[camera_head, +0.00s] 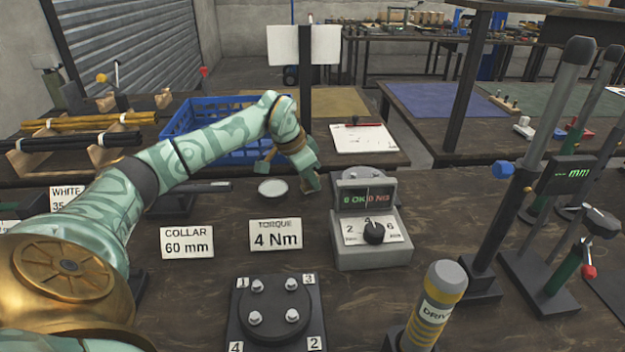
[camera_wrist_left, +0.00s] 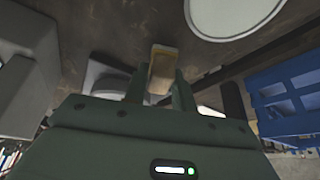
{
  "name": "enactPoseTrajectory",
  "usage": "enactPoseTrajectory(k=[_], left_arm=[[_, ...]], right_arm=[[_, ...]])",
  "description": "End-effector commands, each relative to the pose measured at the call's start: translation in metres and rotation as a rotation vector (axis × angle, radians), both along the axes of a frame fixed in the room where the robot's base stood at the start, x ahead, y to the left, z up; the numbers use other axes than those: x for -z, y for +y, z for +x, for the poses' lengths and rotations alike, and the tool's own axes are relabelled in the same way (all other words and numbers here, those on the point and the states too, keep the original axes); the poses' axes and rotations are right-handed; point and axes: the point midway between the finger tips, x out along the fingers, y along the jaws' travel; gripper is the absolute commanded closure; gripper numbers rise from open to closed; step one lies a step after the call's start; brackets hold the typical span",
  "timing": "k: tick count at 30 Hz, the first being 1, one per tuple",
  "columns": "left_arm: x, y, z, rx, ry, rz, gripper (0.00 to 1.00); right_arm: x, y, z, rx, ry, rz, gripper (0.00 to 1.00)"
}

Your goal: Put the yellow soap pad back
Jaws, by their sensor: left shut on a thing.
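The yellow soap pad (camera_wrist_left: 162,65) shows in the left wrist view as a small block with a pale top and a yellow-tan side. It is between the two fingers of my left gripper (camera_wrist_left: 159,86), which is shut on it. In the head view my left gripper (camera_head: 311,184) is low over the bench, between the round white dish (camera_head: 272,189) and the grey torque tester (camera_head: 368,225). The pad cannot be made out there. The white dish also shows at the top of the left wrist view (camera_wrist_left: 232,8). My right gripper is not in view.
A blue crate (camera_head: 185,125) stands behind my left arm. Signs reading COLLAR 60 mm (camera_head: 187,242) and TORQUE 4 Nm (camera_head: 276,235) stand in front of the dish. A bolted round plate (camera_head: 268,312), a yellow-banded driver (camera_head: 435,305) and tall lever presses (camera_head: 525,150) are nearer or right.

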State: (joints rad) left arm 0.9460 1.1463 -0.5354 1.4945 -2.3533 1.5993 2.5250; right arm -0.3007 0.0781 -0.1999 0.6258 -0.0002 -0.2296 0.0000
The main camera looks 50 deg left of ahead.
Motion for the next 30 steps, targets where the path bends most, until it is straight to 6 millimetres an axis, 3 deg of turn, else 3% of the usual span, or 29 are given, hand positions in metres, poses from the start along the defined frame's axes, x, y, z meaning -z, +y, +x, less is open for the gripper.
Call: enactPoseTrajectory(k=[1,12,13,15,24,28,30], left_arm=[[0.013,0.0,0.0,0.001,0.006,0.0,0.95],[0.012,0.0,0.0,0.0,0.001,-0.001,0.99],[0.012,0.0,0.0,0.0,0.0,-0.001,0.66],[0.012,0.0,0.0,0.0,0.0,-0.001,0.52],[0.009,0.0,0.0,0.0,-0.001,0.0,0.52],[-0.011,0.002,-0.006,-0.001,-0.005,0.002,0.52],[-0.026,0.003,-0.012,0.0,-0.007,0.001,0.52]], right_arm=[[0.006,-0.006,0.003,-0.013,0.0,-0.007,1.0],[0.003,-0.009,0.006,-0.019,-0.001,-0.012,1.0],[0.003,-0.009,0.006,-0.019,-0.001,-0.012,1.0],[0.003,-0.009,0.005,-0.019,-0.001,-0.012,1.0],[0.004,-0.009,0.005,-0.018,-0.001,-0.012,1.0],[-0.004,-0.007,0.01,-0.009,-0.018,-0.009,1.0],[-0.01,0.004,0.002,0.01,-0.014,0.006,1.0]])
